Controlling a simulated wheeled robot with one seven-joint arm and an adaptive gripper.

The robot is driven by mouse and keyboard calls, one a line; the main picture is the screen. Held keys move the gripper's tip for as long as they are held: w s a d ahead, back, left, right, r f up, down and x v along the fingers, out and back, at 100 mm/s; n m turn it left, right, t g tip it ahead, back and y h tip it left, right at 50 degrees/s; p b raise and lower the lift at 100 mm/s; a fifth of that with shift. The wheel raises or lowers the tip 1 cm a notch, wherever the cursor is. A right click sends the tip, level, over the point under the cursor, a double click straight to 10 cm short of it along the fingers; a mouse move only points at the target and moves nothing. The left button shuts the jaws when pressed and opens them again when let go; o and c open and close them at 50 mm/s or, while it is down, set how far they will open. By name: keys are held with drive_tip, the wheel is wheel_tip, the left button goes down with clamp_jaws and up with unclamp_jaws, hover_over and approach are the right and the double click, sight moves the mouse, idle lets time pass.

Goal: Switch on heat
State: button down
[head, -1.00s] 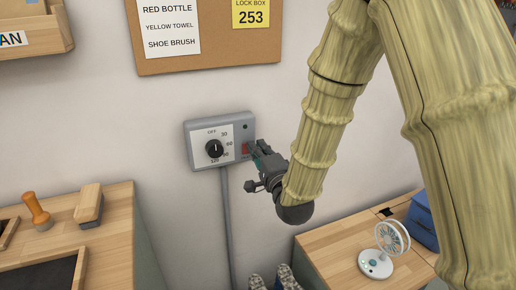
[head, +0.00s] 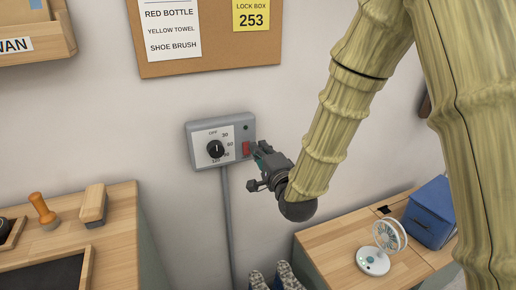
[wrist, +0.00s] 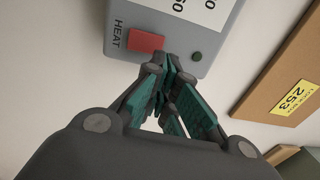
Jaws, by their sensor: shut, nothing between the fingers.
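The grey control box (head: 221,119) is fixed on the wall, with a black dial (head: 215,149) marked OFF, 30, 60 and higher numbers. Its red HEAT switch (head: 246,149) is at the right side of the box face. In the wrist view the red switch (wrist: 146,42) shows beside the word HEAT, with a dark green round lamp (wrist: 197,57) near it. My gripper (head: 258,148) is shut and empty, its fingertips just right of the switch. In the wrist view the fingertips (wrist: 168,60) lie between switch and lamp; whether they touch the box I cannot tell.
A cork board (head: 210,60) with notes hangs above the box. A wooden counter (head: 125,215) with a stamp (head: 43,212) and brush (head: 94,205) is at left.

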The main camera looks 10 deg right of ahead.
drive_tip(key=s+d+r+p, duration=0.2)
drive_tip(key=s+d+p, duration=0.1)
drive_tip(key=s, duration=0.8)
drive_tip(key=shift+p, duration=0.9)
drive_tip(key=shift+s+d, duration=0.1)
drive_tip(key=shift+s, duration=0.05)
drive_tip(key=shift+f, duration=0.1)
drive_tip(key=s+d+f+n+g+h+p, duration=0.15)
drive_tip(key=s+f+n+g, duration=0.3)
drive_tip(key=f, duration=0.85)
drive_tip(key=s+d+f+n+g+h+p, duration=0.1)
drive_tip(key=s+d+f+n+g, duration=0.25)
drive_tip(key=f, duration=0.95)
drive_tip(key=s+d+f+n+g, duration=0.1)
drive_tip(key=s+f+n+g, duration=0.1)
drive_tip(key=s+f, duration=0.3)
drive_tip(key=s+d+f+n+g+h+p, duration=0.1)
drive_tip(key=s+f+g, duration=0.3)
drive_tip(key=s, duration=0.8)
drive_tip(key=s+d+f+n+g+h, duration=0.1)
drive_tip(key=s+d+f+n+g, duration=0.2)
drive_tip(key=s+f, duration=0.5)
drive_tip(key=shift+s+d+g+p, duration=0.15)
drive_tip(key=shift+s+g+p, duration=0.15)
drive_tip(key=shift+s+g, duration=0.4)
